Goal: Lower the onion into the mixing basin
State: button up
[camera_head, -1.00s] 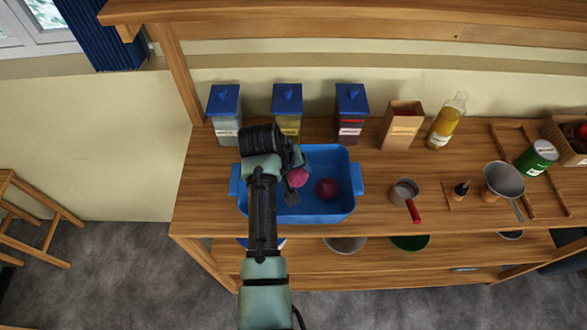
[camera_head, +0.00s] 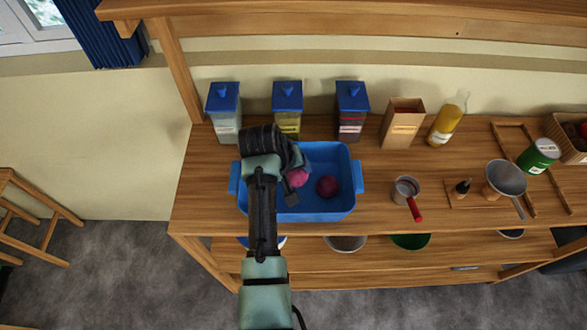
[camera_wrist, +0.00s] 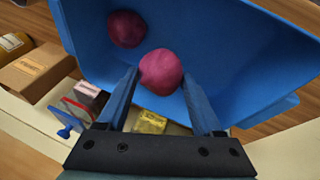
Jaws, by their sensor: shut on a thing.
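The blue mixing basin (camera_head: 345,160) sits on the wooden counter and fills much of the wrist view (camera_wrist: 245,60). One reddish-pink onion (camera_head: 327,187) lies inside it, also seen in the wrist view (camera_wrist: 127,29). My gripper (camera_head: 293,180) is over the left half of the basin, its fingers partly hidden by my arm. In the wrist view my gripper (camera_wrist: 160,95) is shut on a second pink onion (camera_wrist: 161,72), which also shows in the head view (camera_head: 299,177). I cannot tell whether the held onion touches the basin floor.
Three blue-lidded canisters (camera_head: 287,108) stand behind the basin. A carton (camera_head: 402,122) and a yellow bottle (camera_head: 447,120) stand to their right. A small red-handled pan (camera_head: 406,190) is right of the basin. Shelves with bowls (camera_head: 410,242) are below the counter.

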jog(key=shift+f+b, duration=1.55)
jog(key=shift+f, duration=0.7)
dwell(0.8)
dwell(0.4)
jog(key=o, duration=1.5)
jog(key=v, duration=1.3)
notch_tip(320, 180, up, 42)
jog(key=m+t+y, duration=0.2)
jog(key=t, duration=1.6)
send_over(293, 181)
jog(key=s, duration=0.2)
jog(key=s+r+t, duration=0.1)
jog(key=s+r, duration=0.2)
jog(key=s, duration=0.1)
jog(key=s+r+t, duration=0.2)
jog(key=s+r, duration=0.1)
jog(key=r, duration=0.1)
jog(key=s+r+t+b, duration=0.1)
jog(key=s+r+t, duration=0.1)
jog(key=s+r, duration=0.2)
jog(key=shift+s+a+r+y, duration=0.15)
jog(key=shift+s+y, duration=0.15)
